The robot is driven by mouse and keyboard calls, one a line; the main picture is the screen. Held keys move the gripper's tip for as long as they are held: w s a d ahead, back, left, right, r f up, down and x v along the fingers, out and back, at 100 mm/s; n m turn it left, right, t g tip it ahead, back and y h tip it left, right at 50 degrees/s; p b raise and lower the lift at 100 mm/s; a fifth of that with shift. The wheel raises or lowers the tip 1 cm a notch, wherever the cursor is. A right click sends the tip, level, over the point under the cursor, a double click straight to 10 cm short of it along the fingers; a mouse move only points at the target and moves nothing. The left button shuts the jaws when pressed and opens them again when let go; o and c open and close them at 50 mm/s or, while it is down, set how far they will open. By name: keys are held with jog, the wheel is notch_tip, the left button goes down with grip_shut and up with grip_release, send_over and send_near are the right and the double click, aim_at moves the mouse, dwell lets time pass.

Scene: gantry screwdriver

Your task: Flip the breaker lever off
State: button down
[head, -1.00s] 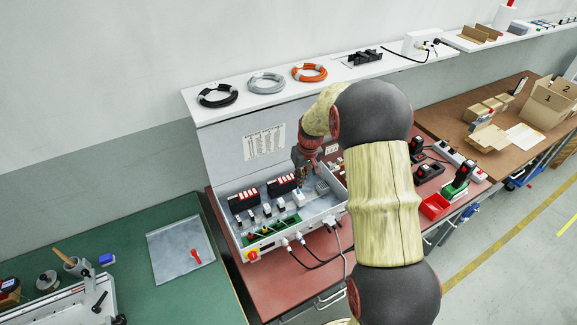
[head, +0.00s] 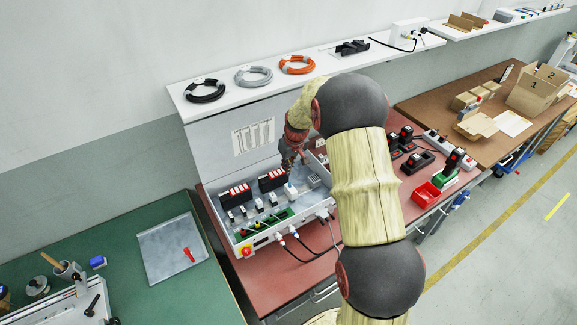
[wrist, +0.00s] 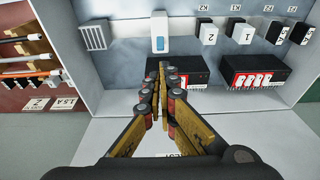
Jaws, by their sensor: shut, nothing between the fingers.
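The likely breaker is a white block with a blue lever piece (wrist: 160,44), mounted in the grey control cabinet (wrist: 115,70). In the head view the white block (head: 290,190) stands at the right end of the black modules. My gripper (wrist: 161,68) is shut and empty. In the wrist view its fingertips appear just below the breaker's blue part. Whether they touch it I cannot tell. In the head view my gripper (head: 291,166) hangs over the rear right of the open cabinet, above the block. Whether the lever is on or off is unclear.
Black modules with red-and-white labels (wrist: 252,72) sit beside the breaker. White and black relays line the cabinet. The raised lid (head: 215,140) stands behind my gripper. A vent (wrist: 94,35) and cable connectors (wrist: 30,65) lie to the left in the wrist view.

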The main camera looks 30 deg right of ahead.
aim_at(290, 185)
jog(key=b+x, duration=0.1)
jog(key=x, duration=0.4)
jog(key=shift+w+f, duration=0.1)
jog(key=shift+f, duration=0.25)
